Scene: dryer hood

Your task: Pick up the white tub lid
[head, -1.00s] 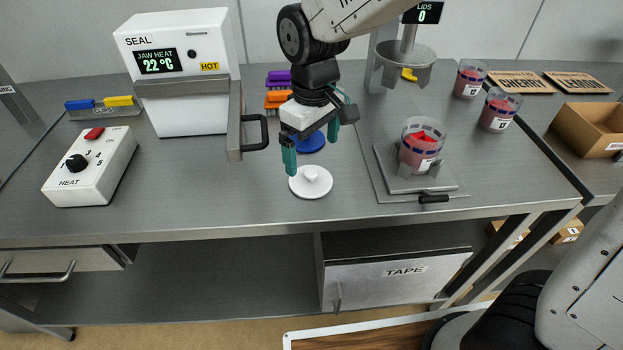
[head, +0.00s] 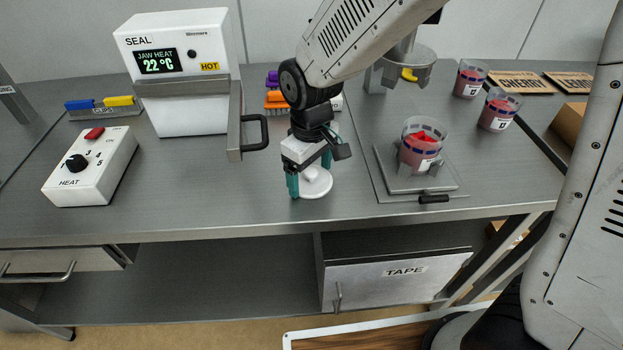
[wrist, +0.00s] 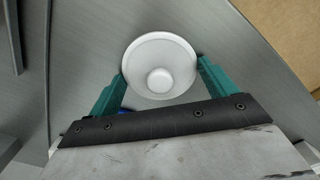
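The white tub lid (head: 318,187) is a round disc with a raised knob, lying flat on the grey bench. It also shows in the wrist view (wrist: 160,57), between and just beyond the two teal fingers. My gripper (head: 309,177) is over the lid, pointing down, with one finger at its left side and the other behind it. The wrist view shows my gripper (wrist: 162,87) open, fingers on either side of the lid's near part. Whether the fingers touch the rim I cannot tell. My gripper hides part of the lid in the head view.
A sealer (head: 185,100) with a black handle stands left of my arm, a heat control box (head: 92,168) further left. A tub (head: 420,145) sits on a metal plate (head: 455,187) to the right. Blue, partly hidden, shows behind my gripper in the wrist view (wrist: 124,111).

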